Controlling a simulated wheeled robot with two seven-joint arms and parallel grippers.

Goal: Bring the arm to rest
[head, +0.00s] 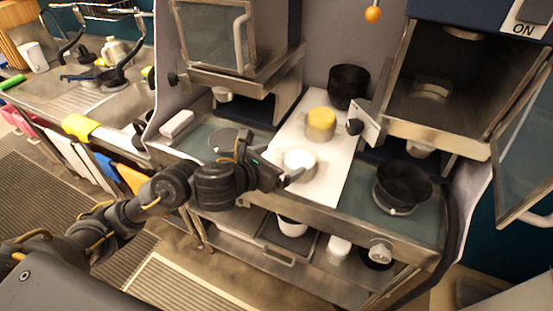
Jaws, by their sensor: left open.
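My left arm comes in from the left, and its gripper (291,177) is over the front edge of the counter. It is open beside a white round container (300,163) on the white board (327,180); I cannot tell whether a finger touches the container. A container with a yellow top (320,123) stands behind it on the same board. My right gripper does not show.
Black bowls (348,84) stand at the back of the board. A sink counter (100,100) lies at the left. Floor is clear at lower left.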

